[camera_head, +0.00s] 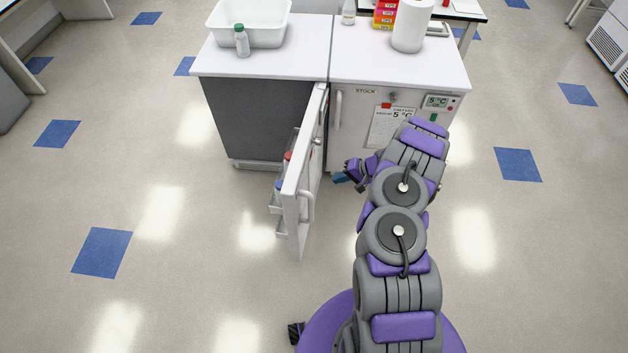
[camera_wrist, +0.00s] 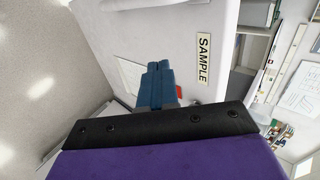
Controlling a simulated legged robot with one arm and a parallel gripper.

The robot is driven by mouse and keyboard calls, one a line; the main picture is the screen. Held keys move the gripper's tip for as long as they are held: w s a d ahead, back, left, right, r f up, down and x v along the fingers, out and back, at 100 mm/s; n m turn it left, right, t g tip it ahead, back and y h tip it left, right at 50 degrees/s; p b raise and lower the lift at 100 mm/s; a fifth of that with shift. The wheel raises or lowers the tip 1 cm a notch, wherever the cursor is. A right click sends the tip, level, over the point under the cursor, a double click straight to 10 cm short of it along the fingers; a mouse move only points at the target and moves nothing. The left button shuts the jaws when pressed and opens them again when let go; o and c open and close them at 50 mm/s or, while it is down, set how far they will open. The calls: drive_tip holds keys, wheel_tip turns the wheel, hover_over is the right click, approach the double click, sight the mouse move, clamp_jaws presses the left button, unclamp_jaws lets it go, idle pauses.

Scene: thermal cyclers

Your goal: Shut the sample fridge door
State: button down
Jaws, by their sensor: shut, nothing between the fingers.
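The sample fridge door (camera_head: 290,190) stands wide open, swung out towards me from the right edge of the left cabinet. Its inner side faces left and carries bins with bottles. Its outer face, on the right, has a handle (camera_head: 307,206) near the free edge. My gripper (camera_head: 341,178) is shut and empty, just right of the door's outer face, with a gap between them in the head view. In the wrist view the blue fingers (camera_wrist: 158,86) are together before a white panel with a SAMPLE label (camera_wrist: 203,60); I cannot tell whether they touch it.
The stock fridge (camera_head: 360,115) is closed, right of the open door, with a handle, a note and a display. The worktop above holds a white tub (camera_head: 248,38), a green-capped bottle (camera_head: 241,42), a paper roll (camera_head: 411,28) and coloured boxes (camera_head: 385,14). Floor left of the door is clear.

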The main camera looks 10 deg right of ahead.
drive_tip(key=b, duration=0.1)
approach(302, 186)
wheel_tip(302, 186, down, 4)
drive_tip(key=shift+w+a+r, duration=0.1)
drive_tip(key=shift+w+a, duration=0.2)
drive_tip(key=shift+a, duration=0.35)
drive_tip(key=shift+w+a+r, duration=0.1)
drive_tip(key=shift+w+a, duration=0.15)
drive_tip(key=shift+a, duration=0.45)
drive_tip(key=shift+w+a, duration=0.3)
drive_tip(key=shift+a, duration=0.35)
